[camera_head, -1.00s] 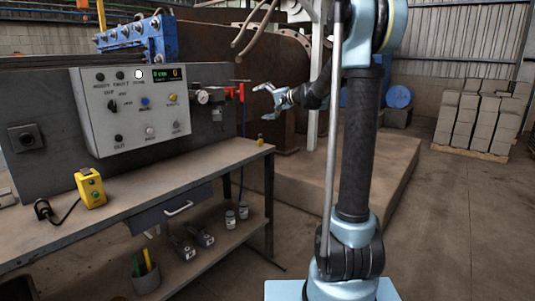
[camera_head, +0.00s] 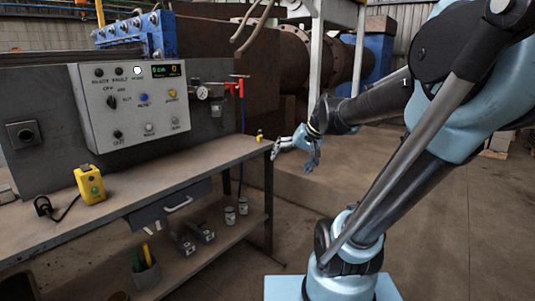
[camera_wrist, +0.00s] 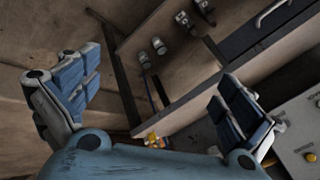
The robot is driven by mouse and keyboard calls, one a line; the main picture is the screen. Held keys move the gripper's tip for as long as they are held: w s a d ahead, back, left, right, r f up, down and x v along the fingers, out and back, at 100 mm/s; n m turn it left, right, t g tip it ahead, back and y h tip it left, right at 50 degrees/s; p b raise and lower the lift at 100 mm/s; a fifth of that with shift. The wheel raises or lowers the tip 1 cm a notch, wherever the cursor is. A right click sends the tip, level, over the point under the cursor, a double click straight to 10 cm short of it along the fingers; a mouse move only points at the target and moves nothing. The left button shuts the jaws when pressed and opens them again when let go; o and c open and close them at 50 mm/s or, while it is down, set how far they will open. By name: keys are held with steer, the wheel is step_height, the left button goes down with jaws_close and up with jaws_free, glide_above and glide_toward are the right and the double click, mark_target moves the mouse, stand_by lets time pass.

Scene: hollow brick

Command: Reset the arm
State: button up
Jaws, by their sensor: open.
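My gripper (camera_head: 298,150) is in the middle of the head view, just right of the workbench's (camera_head: 225,150) far right corner. Its fingers are spread apart with nothing between them. In the wrist view the two blue-padded fingers of my gripper (camera_wrist: 160,100) stand wide apart at left and right. My arm rises from its base at lower right and bends over toward the bench.
A grey control panel (camera_head: 100,130) stands behind the bench. A yellow button box (camera_head: 90,184) sits on the bench top. Small jars (camera_head: 230,215) and dark metal parts (camera_head: 183,243) lie on the lower shelf. The floor (camera_head: 440,230) at right is clear.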

steer(key=s+d+f+g+h, duration=0.1)
steer(key=s+d+f+h, duration=0.1)
steer(key=s+d+f, duration=0.3)
steer(key=s+d+f+h, duration=0.3)
steer(key=s+d+f, duration=0.3)
steer(key=s, duration=0.5)
steer(key=shift+s+f+n+g, duration=0.15)
steer(key=shift+f+n+g, duration=0.25)
steer(key=shift+f, duration=0.45)
steer(key=shift+w+f, duration=0.2)
steer(key=shift+w, duration=0.3)
